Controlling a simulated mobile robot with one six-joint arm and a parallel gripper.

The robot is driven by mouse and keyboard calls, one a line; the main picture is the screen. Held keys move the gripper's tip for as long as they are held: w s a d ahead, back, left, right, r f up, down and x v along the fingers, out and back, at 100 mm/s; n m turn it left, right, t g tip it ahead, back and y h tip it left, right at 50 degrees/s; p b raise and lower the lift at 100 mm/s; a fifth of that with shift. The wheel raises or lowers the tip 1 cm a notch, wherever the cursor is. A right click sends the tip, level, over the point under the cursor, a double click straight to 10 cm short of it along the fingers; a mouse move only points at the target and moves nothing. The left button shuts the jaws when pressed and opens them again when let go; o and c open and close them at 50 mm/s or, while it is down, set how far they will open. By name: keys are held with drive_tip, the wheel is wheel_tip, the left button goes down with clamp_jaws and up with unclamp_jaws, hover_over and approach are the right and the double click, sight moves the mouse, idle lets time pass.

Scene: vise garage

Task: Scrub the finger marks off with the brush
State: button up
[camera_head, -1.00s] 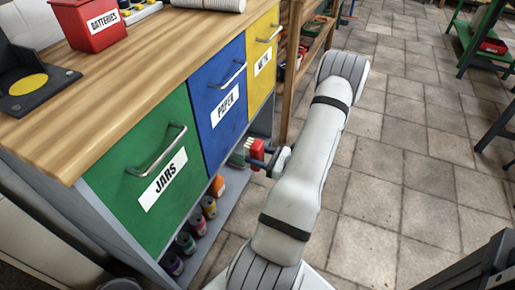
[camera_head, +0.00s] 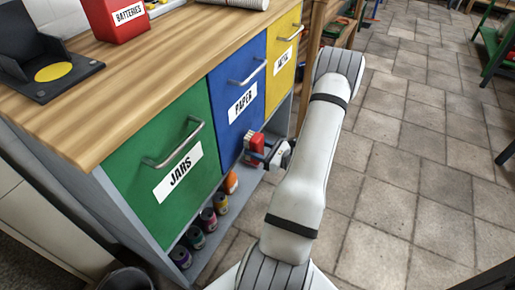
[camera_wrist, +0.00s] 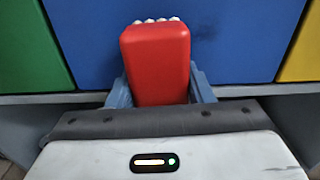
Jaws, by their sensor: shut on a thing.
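My gripper (camera_head: 268,154) is shut on the red brush (camera_head: 255,143), just in front of the lower part of the blue PAPER drawer (camera_head: 229,117). In the wrist view the red brush back (camera_wrist: 157,62) stands between the two blue-grey fingers, with pale bristle tufts (camera_wrist: 157,20) at its far end toward the blue front (camera_wrist: 240,40). I cannot tell whether the bristles touch the drawer.
The green JARS drawer (camera_head: 135,203) is left of the blue one and the yellow drawer (camera_head: 281,75) right. Their handles stick out. Several paint jars (camera_head: 208,218) stand on the low shelf. A red BATTERIES box (camera_head: 112,22) is on the wooden top (camera_head: 175,60).

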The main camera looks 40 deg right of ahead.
drive_tip(key=shift+x, duration=1.05)
idle(0.4)
drive_tip(key=d, duration=0.1)
drive_tip(key=w+d, duration=0.1)
drive_tip(key=d, duration=0.2)
drive_tip(key=shift+w, duration=0.35)
drive_tip(key=shift+s+a, duration=0.25)
drive_tip(key=shift+a, duration=0.45)
drive_tip(key=shift+s+a, duration=0.25)
drive_tip(key=shift+a, duration=0.5)
drive_tip(key=shift+s+a, duration=0.2)
drive_tip(key=shift+a, duration=0.5)
drive_tip(key=shift+c, duration=0.3)
drive_tip(key=shift+d+r+p, duration=0.1)
drive_tip(key=shift+r+p, duration=0.65)
drive_tip(key=shift+r, duration=0.1)
drive_tip(key=shift+w+d+f, duration=0.1)
drive_tip(key=shift+w+d, duration=0.15)
drive_tip(key=shift+d, duration=0.4)
drive_tip(key=shift+w+d+r, duration=0.1)
drive_tip(key=shift+w+d, duration=0.15)
drive_tip(key=shift+d, duration=0.45)
drive_tip(key=shift+w+d+f, duration=0.1)
drive_tip(key=shift+w+d, duration=0.15)
drive_tip(key=shift+d, duration=0.4)
drive_tip(key=shift+a, duration=0.1)
